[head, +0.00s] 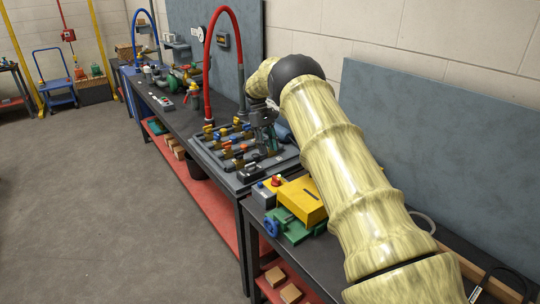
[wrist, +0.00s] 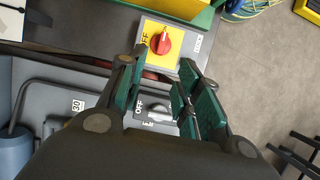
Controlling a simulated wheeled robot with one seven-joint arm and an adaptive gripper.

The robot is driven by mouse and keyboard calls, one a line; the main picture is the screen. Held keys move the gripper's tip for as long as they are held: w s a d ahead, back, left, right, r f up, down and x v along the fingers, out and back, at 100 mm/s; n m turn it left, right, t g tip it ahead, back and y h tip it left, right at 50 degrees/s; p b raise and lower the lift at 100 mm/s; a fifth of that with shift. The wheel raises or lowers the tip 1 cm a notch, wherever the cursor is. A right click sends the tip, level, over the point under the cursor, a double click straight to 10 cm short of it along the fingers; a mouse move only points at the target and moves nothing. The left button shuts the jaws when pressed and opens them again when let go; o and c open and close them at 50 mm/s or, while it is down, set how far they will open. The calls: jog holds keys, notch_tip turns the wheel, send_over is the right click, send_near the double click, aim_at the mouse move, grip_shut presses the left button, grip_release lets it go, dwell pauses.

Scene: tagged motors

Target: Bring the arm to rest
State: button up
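My arm reaches from the lower right of the head view over the dark workbenches, cream-coloured with a black wrist joint. My gripper (head: 263,122) hangs over the bench beside a panel of colourful valves and fittings. In the wrist view my gripper (wrist: 157,78) has its green-padded fingers apart, with nothing held between them. A grey rotary switch marked OFF (wrist: 159,113) shows in the gap, below the fingers; I cannot tell how far below. A red knob on a yellow plate (wrist: 164,42) lies just beyond the fingertips.
The valve panel (head: 226,147) has a tall red hose (head: 208,65) arching above it. A yellow box (head: 301,200) and green machine (head: 292,226) sit below my forearm. A blue-grey board (head: 445,150) stands along the wall at right. The floor at left (head: 80,200) is clear.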

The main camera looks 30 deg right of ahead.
jog(key=shift+w+r, duration=0.1)
jog(key=shift+r, duration=0.15)
jog(key=shift+f, duration=0.1)
dwell(0.3)
